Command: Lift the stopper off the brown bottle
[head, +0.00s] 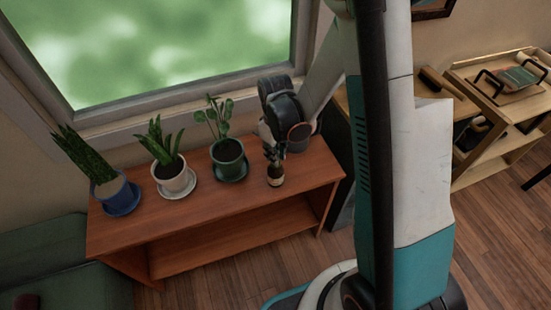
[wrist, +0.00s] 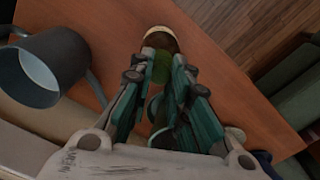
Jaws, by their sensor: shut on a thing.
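The small brown bottle (head: 275,182) with a pale label stands upright near the front edge of the reddish wooden shelf (head: 215,220). In the wrist view the bottle (wrist: 160,40) is just beyond my fingertips. My gripper (head: 272,155) is directly above the bottle, pointing down, with its fingers close together at the bottle's top. In the wrist view its teal fingers (wrist: 161,72) close in on the neck area. The stopper is mostly hidden between the fingertips, and I cannot tell whether it is clear of the neck.
Potted plants in a green pot (head: 228,160), a white pot (head: 174,178) and a blue pot (head: 118,196) line the shelf to the left. The window (head: 160,50) is behind. The shelf's front strip is clear.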

